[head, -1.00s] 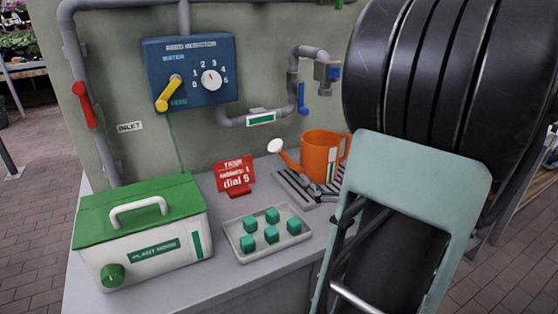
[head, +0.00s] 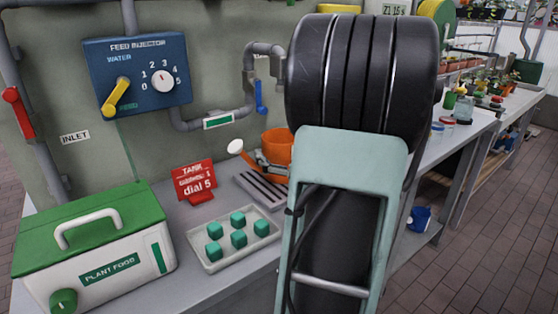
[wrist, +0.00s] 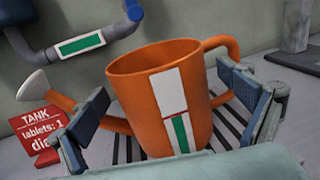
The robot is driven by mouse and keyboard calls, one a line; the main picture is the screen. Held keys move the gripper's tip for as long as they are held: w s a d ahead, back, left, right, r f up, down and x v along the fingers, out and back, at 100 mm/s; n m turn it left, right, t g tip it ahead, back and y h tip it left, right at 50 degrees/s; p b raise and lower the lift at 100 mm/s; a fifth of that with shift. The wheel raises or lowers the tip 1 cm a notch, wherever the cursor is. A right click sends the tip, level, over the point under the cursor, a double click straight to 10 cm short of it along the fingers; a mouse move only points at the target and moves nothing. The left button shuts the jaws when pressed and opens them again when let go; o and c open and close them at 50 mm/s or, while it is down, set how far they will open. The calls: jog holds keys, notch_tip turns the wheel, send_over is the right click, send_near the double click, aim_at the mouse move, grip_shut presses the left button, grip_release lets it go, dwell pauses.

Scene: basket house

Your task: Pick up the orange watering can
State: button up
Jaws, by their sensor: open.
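The orange watering can (head: 277,143) stands upright on the slotted grey rack in the head view, its right side hidden behind my arm. In the wrist view the can (wrist: 136,85) fills the middle, with a white and green label facing me. Its handle is at upper right and its pale spout rose (wrist: 35,82) at left. My gripper (wrist: 162,88) is open, with one finger on each side of the can's body. The right finger is close to the handle. I cannot tell whether either finger touches the can. In the head view my gripper is mostly hidden by my arm.
A red sign (head: 194,182) stands left of the can. A tray (head: 212,266) of green cubes and a green-lidded plant food box (head: 95,250) are on the counter. A pipe with a blue valve (head: 259,97) runs behind. Another bench (head: 462,140) is at right.

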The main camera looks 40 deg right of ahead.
jog(key=shift+w+d, duration=0.15)
jog(key=shift+w, duration=0.35)
jog(key=c, duration=1.8)
jog(key=shift+r, duration=0.1)
jog(key=shift+c, duration=1.3)
jog(key=shift+r, duration=0.15)
